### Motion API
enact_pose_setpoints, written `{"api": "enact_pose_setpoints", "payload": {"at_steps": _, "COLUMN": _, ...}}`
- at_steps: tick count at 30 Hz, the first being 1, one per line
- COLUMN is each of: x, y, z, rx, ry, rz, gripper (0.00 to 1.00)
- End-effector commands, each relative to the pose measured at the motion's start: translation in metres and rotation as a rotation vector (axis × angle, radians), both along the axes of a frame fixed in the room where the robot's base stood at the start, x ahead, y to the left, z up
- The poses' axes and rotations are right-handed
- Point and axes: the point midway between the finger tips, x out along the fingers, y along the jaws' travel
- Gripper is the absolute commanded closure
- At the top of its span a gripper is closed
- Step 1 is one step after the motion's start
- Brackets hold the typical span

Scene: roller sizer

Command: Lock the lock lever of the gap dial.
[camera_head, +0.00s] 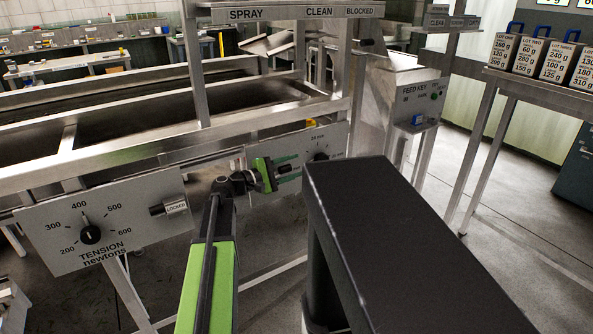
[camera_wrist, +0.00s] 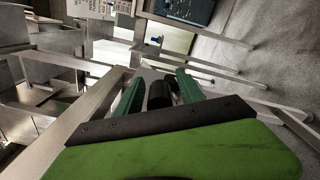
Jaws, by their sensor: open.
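The gap dial (camera_head: 320,156) is a dark knob on the right-hand metal panel (camera_head: 338,138) of the machine frame in the head view; its lettering is too small to read. A black lever (camera_head: 284,169), apparently its lock lever, sticks out left of the dial. My gripper (camera_head: 290,167) is at this lever, its green fingers open, one above and one below it. In the wrist view, a black cylindrical end (camera_wrist: 160,95) shows between the open fingers of my gripper (camera_wrist: 159,77). I cannot tell whether the fingers touch it. The lever's label is hidden.
The tension dial (camera_head: 90,235) is on the left panel, beside a lock lever with a tag reading LOCKED (camera_head: 176,207). A feed key panel (camera_head: 420,96) stands behind at right. Lot boxes (camera_head: 530,55) sit on a rack at far right. Open floor lies at right.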

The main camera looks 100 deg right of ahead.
Motion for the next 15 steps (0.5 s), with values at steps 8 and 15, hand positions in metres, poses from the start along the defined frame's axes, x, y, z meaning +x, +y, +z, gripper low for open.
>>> {"api": "enact_pose_setpoints", "payload": {"at_steps": 8, "x": 0.058, "y": 0.024, "z": 0.0, "rx": 0.0, "ry": 0.0, "rz": 0.004, "gripper": 0.55}}
{"api": "enact_pose_setpoints", "payload": {"at_steps": 15, "x": 0.097, "y": 0.038, "z": 0.0, "rx": 0.0, "ry": 0.0, "rz": 0.001, "gripper": 0.55}}
